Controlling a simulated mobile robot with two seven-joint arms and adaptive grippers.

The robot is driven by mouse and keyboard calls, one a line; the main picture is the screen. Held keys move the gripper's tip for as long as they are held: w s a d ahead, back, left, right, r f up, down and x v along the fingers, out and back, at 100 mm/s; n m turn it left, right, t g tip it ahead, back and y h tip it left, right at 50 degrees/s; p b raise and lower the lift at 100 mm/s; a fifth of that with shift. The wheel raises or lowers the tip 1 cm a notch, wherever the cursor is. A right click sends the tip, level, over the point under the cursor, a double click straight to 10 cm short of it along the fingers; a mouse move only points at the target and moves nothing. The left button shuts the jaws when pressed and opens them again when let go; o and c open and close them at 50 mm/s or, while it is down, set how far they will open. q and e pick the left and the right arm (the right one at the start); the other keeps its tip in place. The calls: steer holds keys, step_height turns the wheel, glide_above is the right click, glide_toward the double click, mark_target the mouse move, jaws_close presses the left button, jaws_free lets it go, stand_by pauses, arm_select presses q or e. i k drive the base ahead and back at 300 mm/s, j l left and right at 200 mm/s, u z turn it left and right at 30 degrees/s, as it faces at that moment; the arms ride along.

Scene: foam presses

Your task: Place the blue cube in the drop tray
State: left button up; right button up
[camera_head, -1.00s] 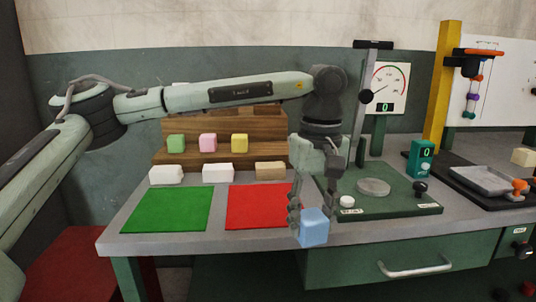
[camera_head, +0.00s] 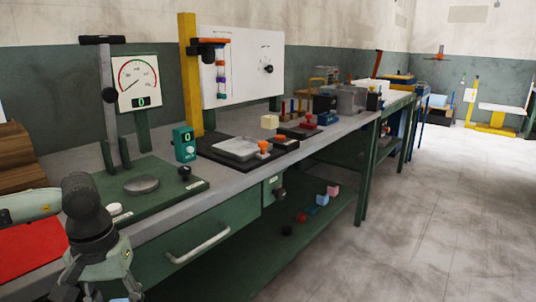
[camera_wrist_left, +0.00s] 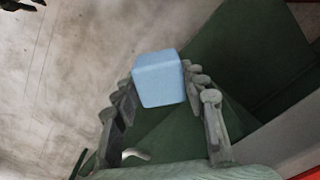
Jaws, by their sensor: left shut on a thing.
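The light blue cube (camera_wrist_left: 158,80) is between the fingers of my left gripper (camera_wrist_left: 160,92) in the left wrist view. The gripper is shut on it, with a finger against each side, and it is held in the air off the bench front. In the head view my left gripper (camera_head: 103,291) is at the lower left, in front of the bench drawer; its fingertips and the cube are mostly cut off by the bottom edge. A shallow grey tray (camera_head: 236,156), which looks like the drop tray, lies on a black base beside the yellow post.
A cream block (camera_head: 270,122) is behind the tray. The drawer handle (camera_head: 198,246) sticks out in front. Floor at right is clear.

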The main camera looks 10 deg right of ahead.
mark_target(242, 149)
steer(key=l+z, duration=0.15)
steer(key=z, duration=0.3)
steer(key=i+z, duration=0.15)
steer(key=z, duration=0.3)
steer(key=i+l+z, duration=0.1)
steer(key=z, duration=0.35)
steer(key=i+l+u, duration=0.1)
steer(key=i+u, duration=0.15)
steer(key=i, duration=0.25)
steer(key=i+l+u, duration=0.2)
steer(key=i, duration=0.3)
